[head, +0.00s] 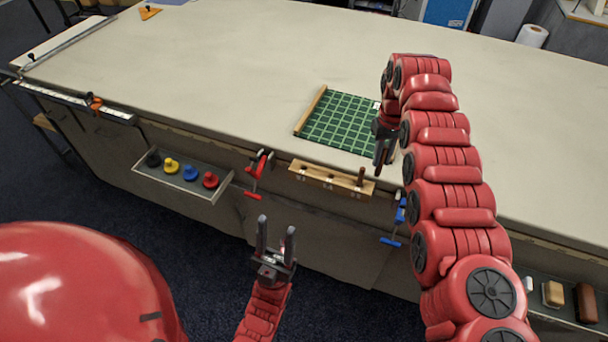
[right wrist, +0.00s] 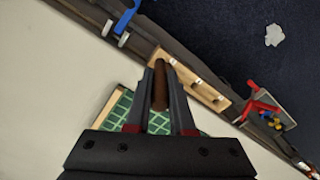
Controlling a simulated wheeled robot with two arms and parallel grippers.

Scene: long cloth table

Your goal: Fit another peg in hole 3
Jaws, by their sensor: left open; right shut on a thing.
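The wooden block (head: 318,178) with a row of labelled holes sits at the table's front edge; it also shows in the right wrist view (right wrist: 206,88). The labels are too small to read. A brown peg (head: 361,176) shows upright at the block's right end in the head view. My right gripper (head: 383,163) is just right of and behind it. In the right wrist view, my gripper is shut on a brown peg (right wrist: 160,88), which lies along the fingers with its far end by the block. I cannot tell whether both views show one peg. My left gripper (head: 275,233) is open and empty, before the table.
A green gridded board (head: 340,122) with a wooden edge lies behind the block. A red clamp (head: 258,172) and a blue clamp (head: 397,222) flank the block. A tray (head: 183,183) with several coloured knobs hangs at the left. The table's middle is clear.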

